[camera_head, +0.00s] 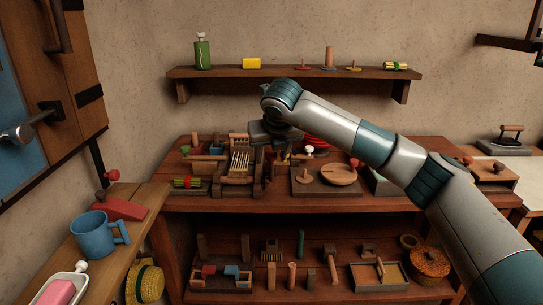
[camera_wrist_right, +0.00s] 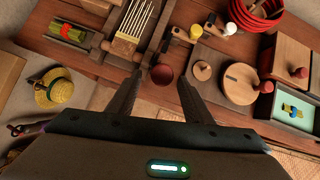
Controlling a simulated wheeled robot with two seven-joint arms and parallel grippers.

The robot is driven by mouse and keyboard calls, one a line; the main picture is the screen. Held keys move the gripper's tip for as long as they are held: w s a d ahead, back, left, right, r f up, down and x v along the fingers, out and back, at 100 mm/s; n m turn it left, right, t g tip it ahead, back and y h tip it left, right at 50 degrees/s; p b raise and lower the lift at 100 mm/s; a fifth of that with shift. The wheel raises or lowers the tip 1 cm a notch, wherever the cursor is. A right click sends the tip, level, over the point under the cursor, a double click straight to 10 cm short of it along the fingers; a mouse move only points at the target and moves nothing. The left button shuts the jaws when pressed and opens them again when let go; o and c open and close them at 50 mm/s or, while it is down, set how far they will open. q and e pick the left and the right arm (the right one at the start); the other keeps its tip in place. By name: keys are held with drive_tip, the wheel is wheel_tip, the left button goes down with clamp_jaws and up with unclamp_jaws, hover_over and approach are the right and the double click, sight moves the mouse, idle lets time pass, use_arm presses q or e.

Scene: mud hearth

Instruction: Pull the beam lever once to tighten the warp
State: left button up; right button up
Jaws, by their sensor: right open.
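A small wooden loom (camera_head: 238,165) with pale warp threads stands on the table, left of the middle. It also shows at the top of the right wrist view (camera_wrist_right: 128,45). A dark red round knob (camera_wrist_right: 162,73), seemingly the end of the beam lever, is at the loom's right side. My right gripper (camera_head: 269,158) reaches down over the loom's right side. In the right wrist view its two dark fingers are apart, one on each side of the knob. I cannot tell whether either finger touches it. My left gripper is not in view.
Right of the loom are a board with a round wooden lid (camera_wrist_right: 240,82) and a red coil (camera_wrist_right: 255,12). A bundle (camera_head: 188,182) lies to the left. A shelf (camera_head: 290,74) hangs behind; a blue mug (camera_head: 92,235) stands on the left bench.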

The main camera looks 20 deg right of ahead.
drive_tip(key=shift+s+r, duration=0.35)
drive_tip(key=shift+r, duration=0.25)
use_arm(q)
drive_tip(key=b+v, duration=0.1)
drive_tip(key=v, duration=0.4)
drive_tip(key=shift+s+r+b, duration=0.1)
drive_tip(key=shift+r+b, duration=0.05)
drive_tip(key=shift+b, duration=0.15)
use_arm(e)
drive_tip(key=v, duration=1.5)
drive_tip(key=shift+s+a+r, duration=0.15)
drive_tip(key=shift+s+r, duration=0.05)
drive_tip(key=shift+s, duration=0.2)
